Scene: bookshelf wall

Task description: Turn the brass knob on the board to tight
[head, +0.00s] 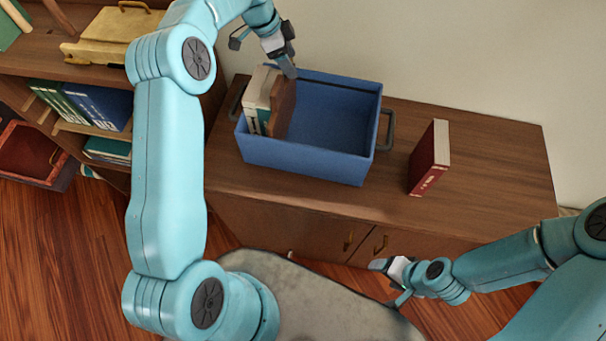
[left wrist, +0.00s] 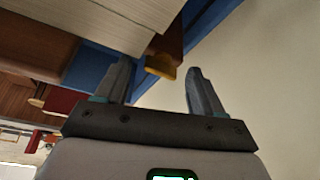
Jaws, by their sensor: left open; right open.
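A brown board (head: 283,107) stands on edge inside the blue bin (head: 305,165), beside upright books at the bin's left end. In the left wrist view, the brass knob (left wrist: 161,67) sticks out from the dark reddish-brown board (left wrist: 169,42). My left gripper (head: 288,71) is over the bin's back rim by the board's top end. Its jaws (left wrist: 160,70) are open, with the knob showing between the fingertips, nearer the left finger; I cannot tell if they touch it. The knob is not visible in the head view. My right gripper (head: 385,272) is open and empty, low in front of the cabinet.
Light-spined books (head: 258,98) stand close to the board's left. A dark red book (head: 429,158) stands upright right of the bin on the cabinet top (head: 490,190). The wall (head: 440,50) is close behind the bin. A shelf with books (head: 95,107) is at left.

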